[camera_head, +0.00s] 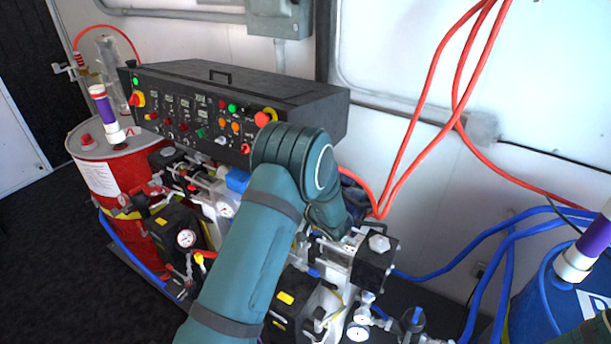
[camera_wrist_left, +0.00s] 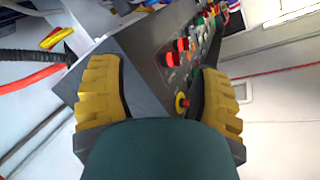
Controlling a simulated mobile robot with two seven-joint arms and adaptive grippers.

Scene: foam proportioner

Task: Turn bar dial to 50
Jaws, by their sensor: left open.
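The black control panel (camera_head: 215,110) carries rows of small knobs and buttons. It shows tilted in the left wrist view (camera_wrist_left: 150,55). I cannot tell which knob is the bar dial, and its markings are too small to read. My teal left arm covers the panel's lower right corner in the head view, where its gripper is hidden. In the left wrist view my left gripper (camera_wrist_left: 158,75) is open, its yellow-padded fingers apart. The panel's end lies beyond the fingers, with a red button on a yellow ring (camera_wrist_left: 182,103) near the right finger. My right gripper is not in view.
A red drum (camera_head: 95,180) stands at the left and a blue drum (camera_head: 540,300) at the right. Pumps with white gauges (camera_head: 186,238) crowd the space below the panel. Orange hoses (camera_head: 435,110) hang along the wall. Blue hoses (camera_head: 465,260) run at the right.

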